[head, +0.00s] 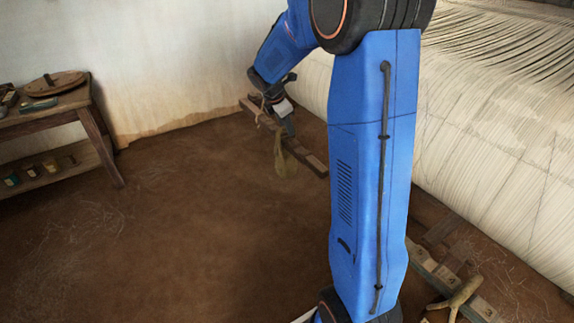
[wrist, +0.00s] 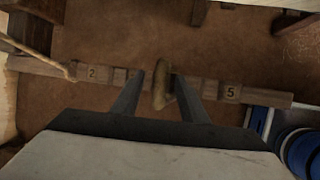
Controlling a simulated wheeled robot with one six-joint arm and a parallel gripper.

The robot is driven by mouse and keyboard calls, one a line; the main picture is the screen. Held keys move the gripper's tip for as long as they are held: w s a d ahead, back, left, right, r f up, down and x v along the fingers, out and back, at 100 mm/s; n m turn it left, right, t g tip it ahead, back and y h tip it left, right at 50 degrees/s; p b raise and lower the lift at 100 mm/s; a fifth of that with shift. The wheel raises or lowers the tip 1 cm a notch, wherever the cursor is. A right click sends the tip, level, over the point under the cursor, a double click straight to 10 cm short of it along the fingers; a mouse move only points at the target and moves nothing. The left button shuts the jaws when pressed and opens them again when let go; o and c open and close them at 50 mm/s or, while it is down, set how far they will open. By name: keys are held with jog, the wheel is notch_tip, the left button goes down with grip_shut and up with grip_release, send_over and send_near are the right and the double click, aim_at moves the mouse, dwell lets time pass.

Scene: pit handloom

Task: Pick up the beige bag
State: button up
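The beige bag (head: 286,162) looks olive-tan and narrow in the head view, just below my gripper (head: 287,128) and beside a wooden rail (head: 315,163). In the wrist view the bag (wrist: 162,82) shows as a slim upright shape in front of the rail (wrist: 270,97), between the numbers 2 and 5. My gripper (wrist: 160,86) is open, with one finger on each side of the bag. A gap shows on both sides, so the fingers do not appear to touch it. The lower part of the bag is hard to make out.
A cord or stick-like tan thing (wrist: 42,62) crosses the rail at the left in the wrist view. A wooden table (head: 62,108) with small items stands at the left. White warp threads (head: 500,110) fill the right. The brown floor (head: 190,220) between is clear.

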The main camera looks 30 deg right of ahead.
grip_shut()
dwell(1.4)
